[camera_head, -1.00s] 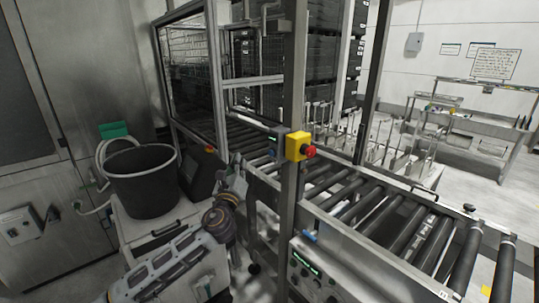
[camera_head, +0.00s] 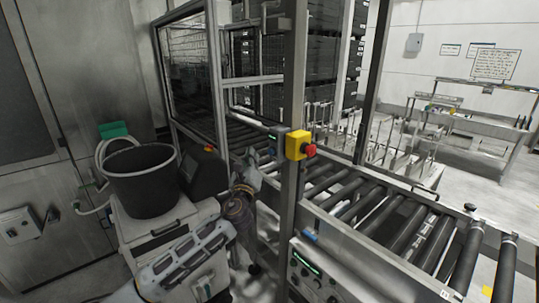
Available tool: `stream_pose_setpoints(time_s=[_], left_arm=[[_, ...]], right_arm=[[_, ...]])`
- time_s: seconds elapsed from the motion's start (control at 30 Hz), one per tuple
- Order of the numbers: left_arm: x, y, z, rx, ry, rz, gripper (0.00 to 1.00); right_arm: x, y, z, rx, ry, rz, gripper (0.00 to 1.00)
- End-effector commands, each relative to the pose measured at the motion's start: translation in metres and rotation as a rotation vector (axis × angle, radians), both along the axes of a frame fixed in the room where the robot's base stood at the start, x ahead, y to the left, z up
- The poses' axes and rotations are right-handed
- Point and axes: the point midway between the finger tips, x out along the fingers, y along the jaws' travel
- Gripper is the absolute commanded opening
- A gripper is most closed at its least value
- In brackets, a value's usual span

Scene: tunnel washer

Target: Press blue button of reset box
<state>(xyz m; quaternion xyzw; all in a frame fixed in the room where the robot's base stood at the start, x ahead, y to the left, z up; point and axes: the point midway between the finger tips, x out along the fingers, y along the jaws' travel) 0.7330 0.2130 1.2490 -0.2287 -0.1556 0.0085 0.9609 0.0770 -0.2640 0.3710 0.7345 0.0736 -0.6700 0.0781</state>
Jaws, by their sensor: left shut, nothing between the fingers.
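A small grey box (camera_head: 277,141) with a greenish strip is on the left side of the metal post, next to a yellow box (camera_head: 298,145) with a red button. The grey box is likely the reset box, but I cannot make out a blue button on it. My left gripper (camera_head: 250,170) is shut and empty, below and to the left of the grey box and apart from it. Its fingertips are small and hard to separate from the grey frame behind. My right gripper is not in view.
The metal post (camera_head: 289,205) stands right of my left gripper. A roller conveyor (camera_head: 385,220) runs to the right. A black bucket (camera_head: 141,185) stands on a white cabinet at left. A panel with knobs (camera_head: 312,275) is at the bottom, with a small blue piece (camera_head: 310,237) above it.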

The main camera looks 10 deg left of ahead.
Motion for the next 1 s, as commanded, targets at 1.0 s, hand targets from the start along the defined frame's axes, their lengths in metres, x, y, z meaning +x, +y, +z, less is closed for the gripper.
stream_pose_setpoints(time_s=[1.0], left_arm=[[0.027, -0.021, 0.000, 0.001, 0.000, -0.001, 0.00]], right_arm=[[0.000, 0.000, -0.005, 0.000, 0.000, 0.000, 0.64]])
